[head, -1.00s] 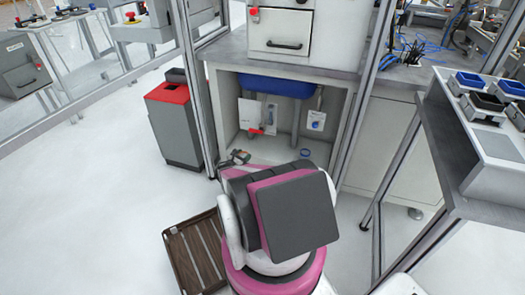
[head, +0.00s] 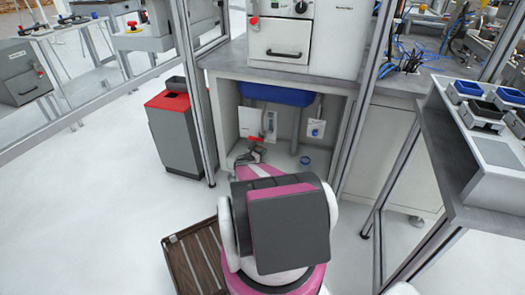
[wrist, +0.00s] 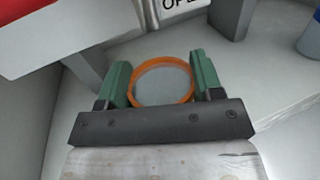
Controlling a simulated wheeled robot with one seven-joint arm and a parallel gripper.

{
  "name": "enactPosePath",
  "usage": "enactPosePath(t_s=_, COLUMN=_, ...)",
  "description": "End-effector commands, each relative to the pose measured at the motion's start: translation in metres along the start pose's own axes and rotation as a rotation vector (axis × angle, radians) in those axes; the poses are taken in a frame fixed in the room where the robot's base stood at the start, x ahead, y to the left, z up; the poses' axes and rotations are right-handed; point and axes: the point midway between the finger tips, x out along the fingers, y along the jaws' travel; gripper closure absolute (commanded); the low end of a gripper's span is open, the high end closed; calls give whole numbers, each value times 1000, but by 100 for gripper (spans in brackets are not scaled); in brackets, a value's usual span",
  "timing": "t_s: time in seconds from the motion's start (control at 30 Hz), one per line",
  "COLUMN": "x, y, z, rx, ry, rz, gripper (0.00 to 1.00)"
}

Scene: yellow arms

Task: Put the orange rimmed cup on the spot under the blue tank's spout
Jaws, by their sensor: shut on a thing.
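The orange rimmed cup (wrist: 164,86) is between the green fingers of my gripper (wrist: 162,74) in the wrist view. My gripper is shut on it; I look into the cup from above its rim. In the head view my gripper (head: 246,157) reaches into the open cabinet, low and toward its left side. The blue tank (head: 275,95) hangs under the cabinet's top, above and beyond my gripper. A small red part (head: 256,140) shows below the tank, close to my gripper. I cannot make out the spout or the spot under it. The cup is not clear in the head view.
A blue round object (head: 305,161) stands on the cabinet floor to the right; a blue-topped item shows at the wrist view's right edge (wrist: 312,36). Grey posts (wrist: 230,14) stand ahead. A red-topped bin (head: 170,130) is left of the cabinet. The cabinet frame bounds both sides.

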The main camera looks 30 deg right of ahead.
Motion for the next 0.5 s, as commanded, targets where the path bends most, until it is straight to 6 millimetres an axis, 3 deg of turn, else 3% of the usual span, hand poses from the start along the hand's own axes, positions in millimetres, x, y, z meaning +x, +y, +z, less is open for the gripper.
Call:
enactPosePath(t_s=0.2, x=33, y=1, z=-5, rx=-1, ry=0, rz=0, gripper=67)
enactPosePath(t_s=0.3, x=30, y=1, z=-15, rx=-1, ry=0, rz=1, gripper=67)
enactPosePath(t_s=0.5, x=29, y=0, z=-15, rx=0, ry=0, rz=1, gripper=67)
